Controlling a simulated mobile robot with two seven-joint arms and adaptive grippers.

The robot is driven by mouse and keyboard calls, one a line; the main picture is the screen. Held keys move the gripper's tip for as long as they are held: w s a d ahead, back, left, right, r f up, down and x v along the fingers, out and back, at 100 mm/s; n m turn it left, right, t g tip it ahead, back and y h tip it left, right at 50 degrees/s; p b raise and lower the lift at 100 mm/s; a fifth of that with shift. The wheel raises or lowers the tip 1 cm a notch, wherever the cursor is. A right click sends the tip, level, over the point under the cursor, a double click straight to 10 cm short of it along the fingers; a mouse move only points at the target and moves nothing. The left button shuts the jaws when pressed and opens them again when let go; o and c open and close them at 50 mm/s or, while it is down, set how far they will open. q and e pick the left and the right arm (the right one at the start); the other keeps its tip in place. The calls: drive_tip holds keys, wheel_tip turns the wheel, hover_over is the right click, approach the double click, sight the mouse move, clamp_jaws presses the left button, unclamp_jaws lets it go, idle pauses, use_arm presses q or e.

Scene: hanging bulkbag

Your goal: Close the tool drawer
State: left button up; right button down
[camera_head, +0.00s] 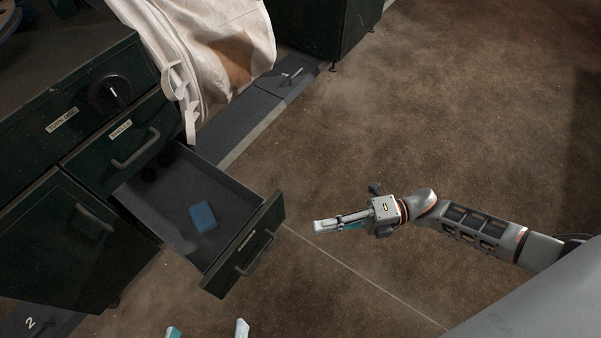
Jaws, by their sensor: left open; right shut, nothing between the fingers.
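The tool drawer (243,243) is pulled out of the dark green cabinet (60,140). The drawer's front has a bar handle (255,252). My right gripper (318,226) is shut and empty, to the right of the drawer front and apart from it. My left gripper (208,331) is open at the bottom edge, below the drawer front in the picture. Only its two fingertips show.
A shut drawer (122,145) with a handle is above the open one. A cabinet door (70,230) is at the left. A pale bulk bag (205,50) with straps hangs behind the cabinet. The brown floor (450,110) is clear at the right.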

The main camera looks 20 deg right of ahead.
approach(254, 226)
drive_tip(key=s+a, duration=0.2)
drive_tip(key=a, duration=0.1)
drive_tip(key=shift+w+a+f+b, duration=0.15)
drive_tip(key=shift+w+a+b, duration=0.05)
drive_tip(key=shift+w+a, duration=0.35)
drive_tip(key=shift+w+a+f+b, duration=0.15)
drive_tip(key=shift+w+a, duration=0.3)
drive_tip(key=shift+w, duration=0.1)
drive_tip(key=shift+w+a+r, duration=0.1)
drive_tip(key=shift+w+a, duration=0.2)
drive_tip(key=shift+w, duration=0.2)
drive_tip(key=shift+a, duration=0.1)
